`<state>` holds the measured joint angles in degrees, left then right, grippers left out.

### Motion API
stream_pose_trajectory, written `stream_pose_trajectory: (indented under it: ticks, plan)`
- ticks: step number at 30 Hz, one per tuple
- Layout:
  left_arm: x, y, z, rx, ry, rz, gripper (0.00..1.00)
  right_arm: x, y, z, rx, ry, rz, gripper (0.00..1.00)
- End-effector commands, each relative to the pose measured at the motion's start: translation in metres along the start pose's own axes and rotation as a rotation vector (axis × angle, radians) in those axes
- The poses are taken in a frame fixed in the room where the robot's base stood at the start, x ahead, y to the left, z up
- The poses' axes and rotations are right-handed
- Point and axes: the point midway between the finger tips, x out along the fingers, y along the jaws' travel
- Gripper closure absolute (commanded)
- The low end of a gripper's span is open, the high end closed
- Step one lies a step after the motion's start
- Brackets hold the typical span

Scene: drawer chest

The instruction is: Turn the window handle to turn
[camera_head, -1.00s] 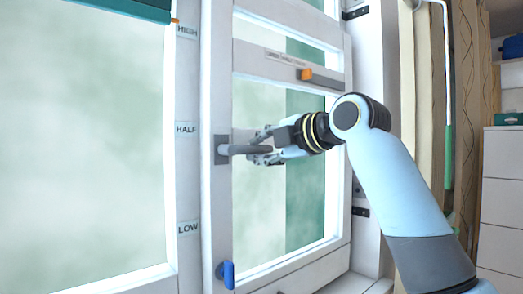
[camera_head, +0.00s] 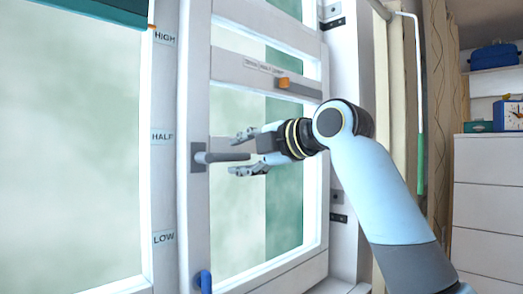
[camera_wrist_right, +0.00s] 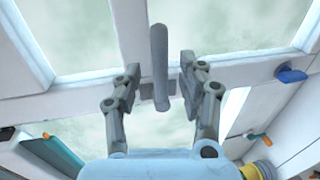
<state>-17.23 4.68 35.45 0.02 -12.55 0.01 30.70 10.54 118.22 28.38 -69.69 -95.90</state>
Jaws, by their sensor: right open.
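The window handle (camera_head: 228,157) is a grey lever on a dark plate (camera_head: 198,158) on the white window frame. It points level to the right in the head view. My right gripper (camera_head: 240,153) is open around the lever's free end, one finger above and one below, with gaps visible. In the right wrist view the handle (camera_wrist_right: 159,65) runs between the two spread fingers of the gripper (camera_wrist_right: 159,68). My left gripper is not in view.
The frame carries an orange-tipped latch (camera_head: 295,87) above and a blue catch (camera_head: 205,281) at the bottom. HIGH, HALF and LOW labels (camera_head: 163,137) mark the post at left.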

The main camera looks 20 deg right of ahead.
Motion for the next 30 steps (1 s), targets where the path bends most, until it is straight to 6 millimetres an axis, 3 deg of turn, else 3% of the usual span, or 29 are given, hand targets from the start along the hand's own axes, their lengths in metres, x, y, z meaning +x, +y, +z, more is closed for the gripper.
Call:
stream_pose_trajectory:
  ticks: [6, 12, 19, 30]
  plan:
    - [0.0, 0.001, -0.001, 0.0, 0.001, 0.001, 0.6, -0.051, -0.001, 0.001, -0.011, -0.003, -0.004, 0.59]
    - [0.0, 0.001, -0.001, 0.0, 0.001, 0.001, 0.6, -0.086, -0.002, 0.001, -0.008, -0.004, -0.004, 0.59]
    - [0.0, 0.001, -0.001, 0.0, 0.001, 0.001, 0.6, -0.103, -0.001, 0.0, -0.004, 0.0, -0.003, 0.59]
    - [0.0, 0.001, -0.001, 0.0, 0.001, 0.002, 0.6, -0.105, -0.001, -0.001, -0.001, 0.001, -0.003, 0.59]
